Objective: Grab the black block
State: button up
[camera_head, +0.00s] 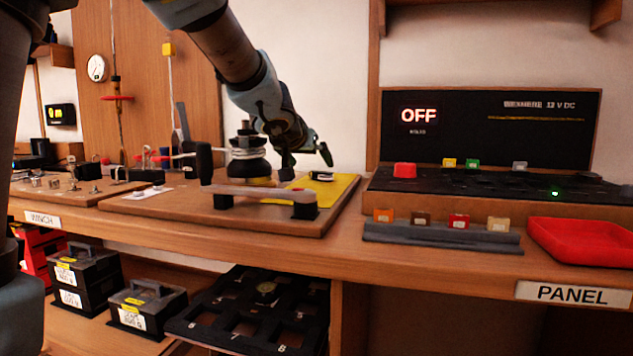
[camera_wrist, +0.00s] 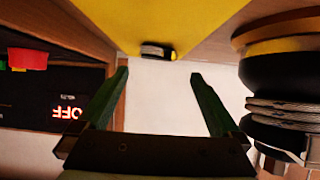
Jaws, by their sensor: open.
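A small black block (camera_head: 321,176) with a pale patch lies on the yellow pad (camera_head: 345,187) at the right of the winch board. In the wrist view the black block (camera_wrist: 157,50) shows near the pad's edge, ahead of the gap between my fingers and apart from them. My gripper (camera_head: 306,160) is open and empty, close above the pad. Its two fingers also show spread in the wrist view (camera_wrist: 160,73). No finger visibly touches the block. How high the gripper is above it I cannot tell.
A black winch drum (camera_head: 250,158) with wound line stands just left of my gripper; it fills the right of the wrist view (camera_wrist: 275,90). A crank bar (camera_head: 262,195) lies in front. The panel (camera_head: 490,130) reading OFF and a red tray (camera_head: 582,241) are at right.

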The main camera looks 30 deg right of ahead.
aim_at(320, 173)
jog(key=b+x, duration=0.1)
jog(key=x, duration=0.7)
jog(key=shift+w+d+f, duration=0.15)
jog(key=shift+d, duration=0.1)
jog(key=shift+c, duration=0.2)
jog(key=c, duration=1.1)
